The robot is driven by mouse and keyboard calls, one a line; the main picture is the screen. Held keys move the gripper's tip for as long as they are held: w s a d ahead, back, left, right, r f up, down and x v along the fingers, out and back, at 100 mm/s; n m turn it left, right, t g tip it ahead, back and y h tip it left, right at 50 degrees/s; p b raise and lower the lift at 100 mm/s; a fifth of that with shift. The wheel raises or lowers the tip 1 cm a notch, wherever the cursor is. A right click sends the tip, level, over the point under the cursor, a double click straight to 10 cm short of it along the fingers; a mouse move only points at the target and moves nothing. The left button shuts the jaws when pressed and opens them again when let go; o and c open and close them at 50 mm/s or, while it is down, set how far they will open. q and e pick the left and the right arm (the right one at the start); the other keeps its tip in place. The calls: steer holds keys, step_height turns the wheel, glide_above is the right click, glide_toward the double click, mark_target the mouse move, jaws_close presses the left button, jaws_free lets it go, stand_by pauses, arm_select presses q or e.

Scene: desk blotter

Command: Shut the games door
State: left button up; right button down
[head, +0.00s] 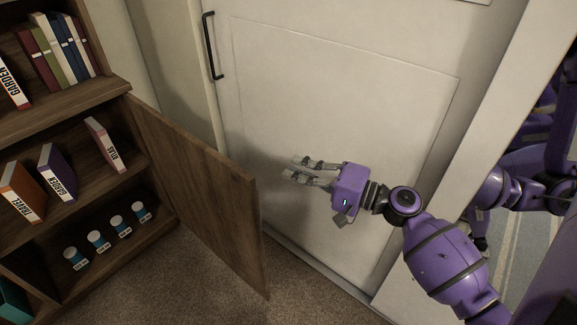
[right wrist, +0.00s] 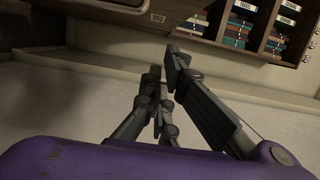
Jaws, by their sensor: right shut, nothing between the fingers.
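A brown wooden door (head: 205,190) stands swung wide open from the right side of the bookcase (head: 118,84) in the head view. No label shows on it, so I cannot read whether it is the games door. My right gripper (head: 296,168) is shut and empty, to the right of the door's free edge and apart from it, in front of the white door. In the right wrist view its fingers (right wrist: 165,75) point toward wooden furniture. My left gripper is not in view.
The shelves hold books, such as an orange one (head: 22,190), and several blue-and-white cans (head: 98,241). A white door (head: 330,100) with a black handle (head: 211,45) stands behind my right arm. A mirror at the right reflects purple robot parts. Carpet (head: 210,290) is clear below.

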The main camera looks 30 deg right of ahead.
steer(key=w+a, duration=0.6)
steer(key=a, duration=0.3)
steer(key=shift+w, duration=0.25)
steer(key=shift+a+f, duration=0.1)
